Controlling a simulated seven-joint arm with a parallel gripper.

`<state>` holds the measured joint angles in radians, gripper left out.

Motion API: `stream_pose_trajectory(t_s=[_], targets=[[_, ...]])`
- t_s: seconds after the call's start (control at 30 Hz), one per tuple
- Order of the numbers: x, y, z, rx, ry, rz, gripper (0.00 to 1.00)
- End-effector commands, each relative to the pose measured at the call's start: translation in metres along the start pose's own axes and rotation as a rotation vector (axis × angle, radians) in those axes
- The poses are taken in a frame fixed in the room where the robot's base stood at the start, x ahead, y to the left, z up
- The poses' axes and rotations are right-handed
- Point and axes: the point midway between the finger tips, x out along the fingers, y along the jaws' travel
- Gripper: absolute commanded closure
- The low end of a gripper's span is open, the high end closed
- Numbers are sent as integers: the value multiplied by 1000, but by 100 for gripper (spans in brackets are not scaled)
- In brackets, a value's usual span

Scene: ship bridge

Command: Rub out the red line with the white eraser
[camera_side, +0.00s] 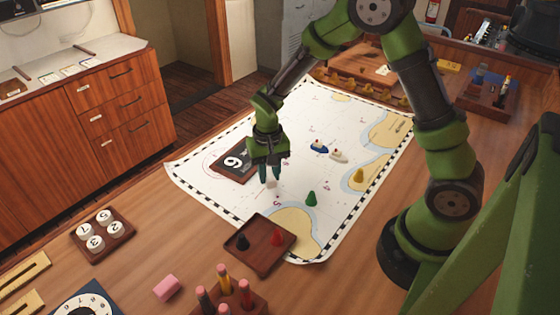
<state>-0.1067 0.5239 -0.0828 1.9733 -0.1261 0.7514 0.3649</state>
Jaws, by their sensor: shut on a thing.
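My gripper (270,173) points down over the left part of the white chart (226,195). It is shut on the small white eraser (271,184), which shows below the fingertips at or just above the chart; I cannot tell if it touches. No clear red line shows near the eraser; only small faint reddish marks are on the chart, too small to make out. My gripper and wrist hide part of the chart behind them.
A brown tray (262,259) with a black and a red piece is in front. A pink block (167,288) lies on the table.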

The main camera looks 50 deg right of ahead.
Motion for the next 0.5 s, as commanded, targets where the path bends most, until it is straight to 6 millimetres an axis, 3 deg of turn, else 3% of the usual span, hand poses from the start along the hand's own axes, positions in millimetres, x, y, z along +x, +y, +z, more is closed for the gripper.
stream_pose_trajectory(t_s=[0.5], targets=[[1,-11,10,-3,-4,0,98]])
